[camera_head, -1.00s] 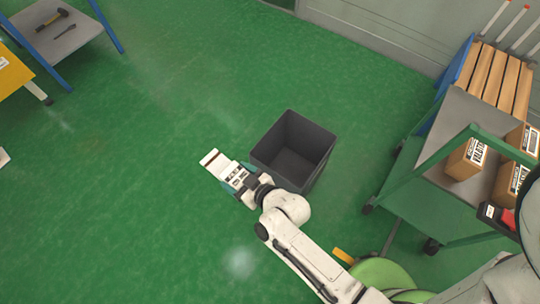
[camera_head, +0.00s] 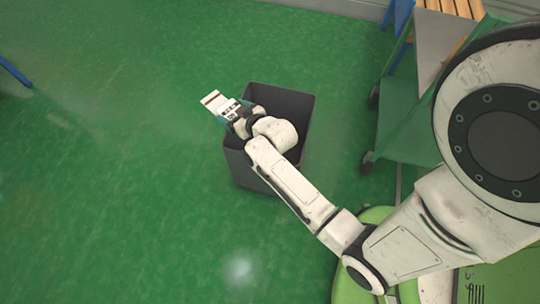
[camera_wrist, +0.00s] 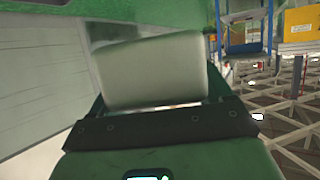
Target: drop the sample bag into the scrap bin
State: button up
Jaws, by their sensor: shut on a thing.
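The sample bag (camera_head: 211,98) is a small pale packet with a dark stripe at the tip of my gripper (camera_head: 226,109) in the head view. In the wrist view the bag (camera_wrist: 152,72) is a pale, cushion-like shape, and my gripper (camera_wrist: 160,122) is shut on it. The scrap bin (camera_head: 240,168) is a dark grey, open-topped box on the floor. My wrist overlaps the bin's left and middle part, hiding much of its opening. In the picture the bag lies up and left of the bin's left rim. Its height over the rim cannot be told.
A green trolley (camera_head: 407,135) stands to the right of the bin. A blue table leg (camera_head: 14,71) shows at the upper left. The green floor (camera_head: 110,190) left of the bin is clear.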

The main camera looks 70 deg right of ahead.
jog(key=s+d+f+m+g+h+b, duration=0.1)
jog(key=s+d+f+m+h+b, duration=0.1)
jog(key=s+d+f+b, duration=0.4)
jog(key=s+d+f+m+g+h+b, duration=0.2)
jog(key=d+f+b, duration=0.1)
jog(key=d+b, duration=0.5)
notch_tip(320, 180, down, 6)
jog(key=d+b, duration=0.1)
jog(key=b, duration=0.4)
jog(key=shift+w, duration=0.2)
jog(key=shift+r, duration=0.1)
jog(key=o, duration=1.1)
jog(key=shift+c, duration=0.2)
jog(key=p+v, duration=0.4)
jog(key=v, duration=0.6)
jog(key=shift+s+a, duration=0.2)
jog(key=shift+s, duration=0.15)
